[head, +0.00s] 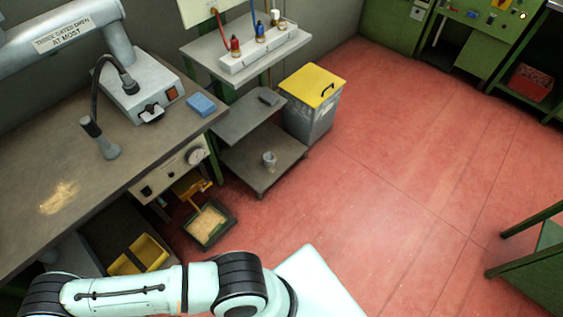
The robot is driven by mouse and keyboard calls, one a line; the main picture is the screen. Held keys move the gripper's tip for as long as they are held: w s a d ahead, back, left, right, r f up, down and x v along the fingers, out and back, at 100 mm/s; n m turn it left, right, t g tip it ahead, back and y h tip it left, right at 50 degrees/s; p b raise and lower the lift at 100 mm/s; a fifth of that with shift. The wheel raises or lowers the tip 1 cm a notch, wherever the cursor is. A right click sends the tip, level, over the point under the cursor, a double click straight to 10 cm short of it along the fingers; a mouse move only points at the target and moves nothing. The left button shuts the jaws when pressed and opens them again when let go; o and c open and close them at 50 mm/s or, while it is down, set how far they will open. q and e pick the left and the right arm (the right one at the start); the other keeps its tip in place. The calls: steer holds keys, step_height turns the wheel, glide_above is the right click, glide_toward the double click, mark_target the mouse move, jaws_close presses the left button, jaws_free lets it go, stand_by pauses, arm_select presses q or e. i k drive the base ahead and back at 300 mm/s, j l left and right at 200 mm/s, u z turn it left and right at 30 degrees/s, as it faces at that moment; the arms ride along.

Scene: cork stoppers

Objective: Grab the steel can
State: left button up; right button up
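A small grey metal can (268,160) stands upright on the lower shelf (248,172) of a low grey shelf unit, left of the picture's middle. It looks like the steel can, and nothing is in front of it. Part of my own pale arm lies along the bottom edge, well below the can in the picture. Neither of my grippers is in view, so I cannot see whether they are open or shut.
A workbench (120,185) fills the left, with a blue block (201,104) near its edge. A grey bin with a yellow lid (312,86) stands right of the shelf. A tray of granules (207,224) lies on the floor.

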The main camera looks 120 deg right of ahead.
mark_target(269, 157)
steer(key=l+z, duration=0.1)
steer(key=z, duration=4)
steer(key=i+l, duration=0.1)
steer(key=i, duration=1)
steer(key=i+u, duration=0.15)
steer(key=u, duration=0.3)
steer(key=i+u, duration=0.1)
steer(key=u, duration=0.35)
steer(key=i+l+u, duration=0.1)
steer(key=u, duration=0.35)
